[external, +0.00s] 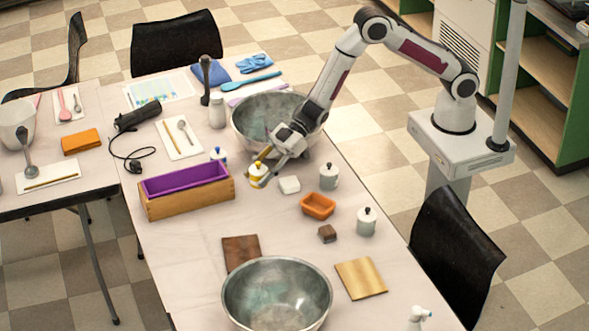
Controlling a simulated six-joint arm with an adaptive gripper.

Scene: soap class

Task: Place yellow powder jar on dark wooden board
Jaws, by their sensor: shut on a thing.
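The yellow powder jar (257,177) has a white lid with a dark knob and sits near the middle of the table. My gripper (262,170) reaches down over it from the upper right and is shut on the jar, with its fingers at the jar's sides. I cannot tell whether the jar touches the table or is slightly raised. The dark wooden board (240,249) lies flat and bare nearer the front of the table, below the jar in the picture. A metal bowl covers part of its lower edge.
A metal bowl (277,301) stands beside the dark board, and another bowl (250,130) stands behind my gripper. A wooden box with purple liner (187,190) is at left. An orange dish (318,206), white-grey jars (329,177), a brown block (327,233) and a light board (360,279) are at right.

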